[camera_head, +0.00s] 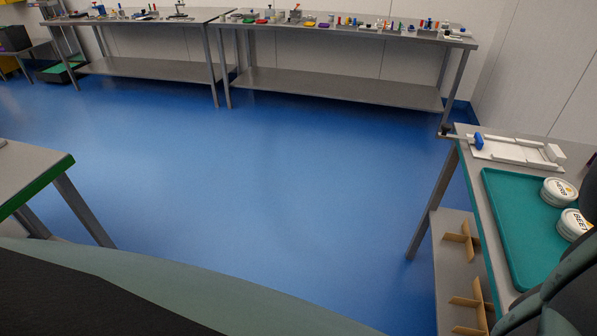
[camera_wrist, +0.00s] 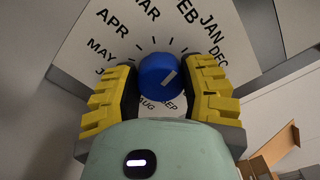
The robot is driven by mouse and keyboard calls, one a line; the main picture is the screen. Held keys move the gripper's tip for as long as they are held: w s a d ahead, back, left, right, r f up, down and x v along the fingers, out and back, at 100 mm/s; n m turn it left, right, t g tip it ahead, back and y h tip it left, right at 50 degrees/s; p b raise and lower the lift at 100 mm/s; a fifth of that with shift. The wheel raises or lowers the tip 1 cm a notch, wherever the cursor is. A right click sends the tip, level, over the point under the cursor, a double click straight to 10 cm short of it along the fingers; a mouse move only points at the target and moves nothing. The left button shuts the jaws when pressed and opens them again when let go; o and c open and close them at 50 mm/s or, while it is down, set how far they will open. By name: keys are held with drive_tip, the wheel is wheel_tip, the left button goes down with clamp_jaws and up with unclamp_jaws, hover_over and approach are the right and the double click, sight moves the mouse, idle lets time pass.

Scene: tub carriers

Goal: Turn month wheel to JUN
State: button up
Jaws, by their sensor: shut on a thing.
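The month wheel (camera_wrist: 155,38) is a pale dial with black month names and short tick marks, in the wrist view. A round blue knob (camera_wrist: 153,68) sits at its middle, with a white line pointing up and right, roughly toward JAN. My gripper (camera_wrist: 160,88) has its two yellow-padded fingers closed on the knob from left and right. APR, MAY, MAR, FEB, JAN, DEC, AUG and SEP are readable. The left finger partly covers the lettering below MAY, where JUN would lie. The wheel cannot be made out in the head view.
In the head view, a teal tray (camera_head: 500,215) with white lidded tubs (camera_head: 558,191) lies on the right table, near a white fixture with a blue part (camera_head: 478,141). Long benches (camera_head: 350,86) with small items line the back. The blue floor between is clear.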

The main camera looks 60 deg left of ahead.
drive_tip(key=n, duration=0.3)
drive_tip(key=shift+f+n, duration=0.15)
drive_tip(key=shift+n, duration=0.25)
drive_tip(key=n+p, duration=0.1)
drive_tip(key=n, duration=0.2)
drive_tip(key=shift+n, duration=0.3)
drive_tip(key=n+p, duration=0.1)
drive_tip(key=n, duration=0.2)
drive_tip(key=shift+n, duration=0.3)
drive_tip(key=n+p, duration=0.1)
drive_tip(key=n, duration=0.1)
drive_tip(key=shift+f+n, duration=0.1)
drive_tip(key=shift+n, duration=0.3)
drive_tip(key=n+p, duration=0.2)
drive_tip(key=n, duration=0.2)
drive_tip(key=n+p, duration=0.2)
drive_tip(key=n, duration=0.2)
drive_tip(key=n+p, duration=0.1)
drive_tip(key=n, duration=0.4)
drive_tip(key=shift+s+p, duration=0.1)
drive_tip(key=shift+p, duration=0.25)
drive_tip(key=shift+n, duration=0.4)
